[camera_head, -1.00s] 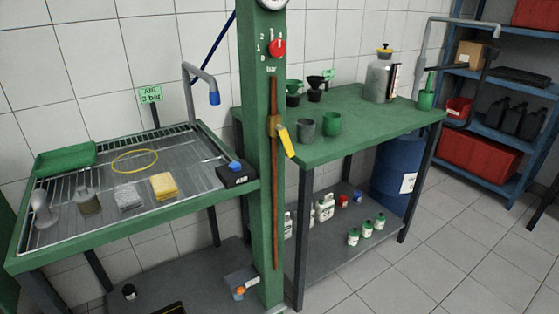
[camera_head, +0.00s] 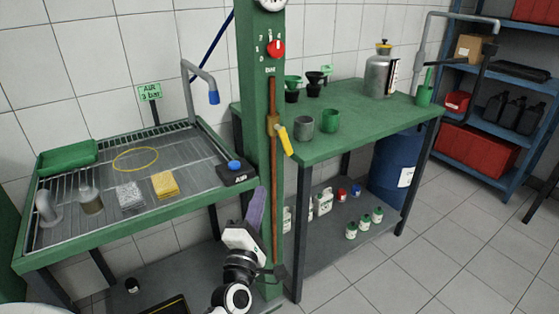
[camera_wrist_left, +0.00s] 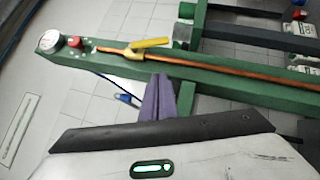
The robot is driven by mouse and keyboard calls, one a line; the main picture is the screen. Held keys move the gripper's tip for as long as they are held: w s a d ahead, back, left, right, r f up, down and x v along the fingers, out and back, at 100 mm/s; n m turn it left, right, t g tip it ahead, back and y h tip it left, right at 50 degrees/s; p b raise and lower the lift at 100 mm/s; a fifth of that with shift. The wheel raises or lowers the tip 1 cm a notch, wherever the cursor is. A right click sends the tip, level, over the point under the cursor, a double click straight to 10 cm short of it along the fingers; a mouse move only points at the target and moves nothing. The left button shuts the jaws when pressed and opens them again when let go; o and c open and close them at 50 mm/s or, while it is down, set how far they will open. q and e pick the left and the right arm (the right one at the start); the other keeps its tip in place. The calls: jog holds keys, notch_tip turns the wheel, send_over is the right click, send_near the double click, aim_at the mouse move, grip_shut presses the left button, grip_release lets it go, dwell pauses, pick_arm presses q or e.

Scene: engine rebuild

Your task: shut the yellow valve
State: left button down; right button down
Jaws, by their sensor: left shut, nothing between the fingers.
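The yellow valve lever (camera_head: 285,139) sits on a brass body on the copper pipe (camera_head: 275,190), which runs down the green column. The lever points down and slightly to the right, at a small angle to the pipe. It also shows in the left wrist view (camera_wrist_left: 150,43), above the fingertips. My left gripper (camera_head: 257,207) has purple fingers that are shut and empty. It is in front of the column, below the lever and apart from it in the head view. The fingers show in the left wrist view (camera_wrist_left: 158,96). My right gripper is not in view.
A red knob (camera_head: 276,49) and a gauge (camera_head: 271,4) are higher on the green column (camera_head: 250,90). A black air box (camera_head: 238,174) with a blue button is left of it. The green bench (camera_head: 385,122) with cups (camera_head: 303,124) stands right of it.

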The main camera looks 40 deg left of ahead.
pick_arm(q)
send_near(283, 140)
jog(key=w+a+f, duration=0.2)
jog(key=a+f, duration=0.2)
jog(key=w, duration=0.1)
jog(key=w+r, duration=0.1)
jog(key=w+d, duration=0.1)
jog(key=w, duration=0.1)
jog(key=shift+w+r+b, duration=0.1)
jog(key=shift+r+b, duration=0.2)
jog(key=shift+b, duration=0.05)
